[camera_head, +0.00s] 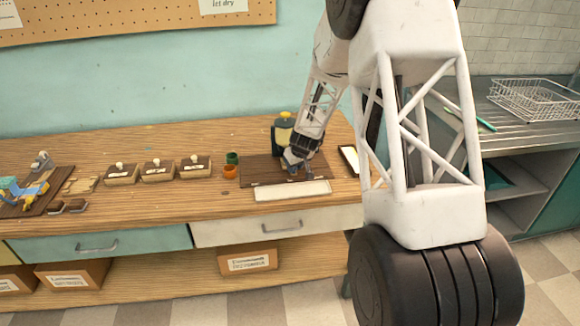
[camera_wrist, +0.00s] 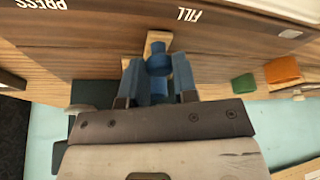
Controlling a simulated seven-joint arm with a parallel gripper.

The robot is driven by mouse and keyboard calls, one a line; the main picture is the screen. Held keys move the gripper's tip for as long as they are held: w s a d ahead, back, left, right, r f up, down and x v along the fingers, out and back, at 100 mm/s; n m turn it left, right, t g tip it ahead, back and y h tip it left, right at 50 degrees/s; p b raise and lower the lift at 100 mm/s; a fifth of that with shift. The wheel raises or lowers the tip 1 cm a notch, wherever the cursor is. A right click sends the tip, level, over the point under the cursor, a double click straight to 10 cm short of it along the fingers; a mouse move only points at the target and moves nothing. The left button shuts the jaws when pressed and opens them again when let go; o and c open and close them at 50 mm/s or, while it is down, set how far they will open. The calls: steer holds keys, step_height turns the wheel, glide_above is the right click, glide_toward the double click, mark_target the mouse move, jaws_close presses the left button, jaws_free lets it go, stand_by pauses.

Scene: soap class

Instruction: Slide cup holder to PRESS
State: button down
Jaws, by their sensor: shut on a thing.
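My gripper (camera_wrist: 158,78) is shut on a blue upright part of the cup holder (camera_wrist: 158,60), between its two blue fingers. A pale wooden piece (camera_wrist: 155,38) shows just beyond the blue part. The holder is by the FILL label (camera_wrist: 187,14), which reads upside down in the wrist view. The PRESS label (camera_wrist: 40,4) lies to the left along the same dark brown board, cut by the frame edge.
Several labelled boxes sit farther left. Bare tabletop lies between the boxes and front edge.

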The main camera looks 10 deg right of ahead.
steer(key=d, duration=0.9)
steer(key=shift+d, duration=0.3)
steer(key=c, duration=1.2)
jaws_free()
steer(key=shift+d, duration=0.15)
steer(key=o, duration=0.3)
steer(key=shift+r, duration=0.1)
steer(key=a+v, duration=0.1)
steer(key=v, duration=0.6)
steer(key=shift+s+d+r, duration=0.2)
steer(key=shift+d+r, duration=0.05)
steer(key=shift+d, duration=0.15)
steer(key=shift+r, duration=0.1)
